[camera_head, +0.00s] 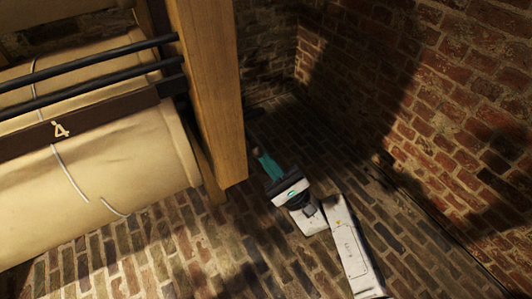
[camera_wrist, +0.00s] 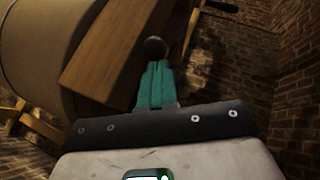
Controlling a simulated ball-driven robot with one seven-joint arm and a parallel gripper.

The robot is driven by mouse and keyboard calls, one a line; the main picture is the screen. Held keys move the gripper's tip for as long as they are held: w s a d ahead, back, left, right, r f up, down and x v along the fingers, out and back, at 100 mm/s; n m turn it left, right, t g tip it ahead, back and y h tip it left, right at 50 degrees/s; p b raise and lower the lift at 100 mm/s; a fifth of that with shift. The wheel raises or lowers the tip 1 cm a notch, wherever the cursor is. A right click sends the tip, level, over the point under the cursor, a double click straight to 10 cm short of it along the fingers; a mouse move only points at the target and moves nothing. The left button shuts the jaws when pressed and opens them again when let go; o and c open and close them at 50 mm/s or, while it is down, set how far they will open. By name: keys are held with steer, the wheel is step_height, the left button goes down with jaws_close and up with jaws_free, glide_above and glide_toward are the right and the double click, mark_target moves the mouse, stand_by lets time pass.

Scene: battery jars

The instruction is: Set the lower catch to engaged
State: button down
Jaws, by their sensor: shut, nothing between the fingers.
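My gripper (camera_head: 265,160) has teal fingers and is beside the lower end of the wooden post in the head view. In the wrist view the gripper (camera_wrist: 156,68) has its fingers together, with nothing between them. A small dark round knob (camera_wrist: 155,46) shows just beyond the fingertips; it may be the lower catch, but I cannot be sure. In the head view a small brownish knob (camera_head: 256,150) shows at the fingertips. I cannot tell whether the fingers touch it, nor how the catch is set.
A thick wooden post (camera_head: 212,90) stands left of my gripper. Large cream rolls (camera_head: 110,180) and black rods (camera_head: 90,90) lie further left, with a dark board (camera_head: 90,125) marked 4. A brick wall (camera_head: 450,110) rises on the right. The brick floor (camera_head: 200,250) is open in front.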

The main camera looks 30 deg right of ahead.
step_height(320, 180, up, 8)
steer(key=s+m+g+h+p, duration=0.2)
steer(key=m+h+p, duration=0.3)
steer(key=p, duration=1.8)
steer(key=shift+g+h, duration=0.7)
steer(key=shift+g, duration=0.1)
steer(key=shift+p, duration=0.55)
steer(key=s+d+f+b, duration=0.3)
steer(key=s+d+f, duration=0.2)
steer(key=s, duration=0.5)
step_height(320, 180, down, 2)
steer(key=shift+s+d+b, duration=0.15)
steer(key=shift+b, duration=0.2)
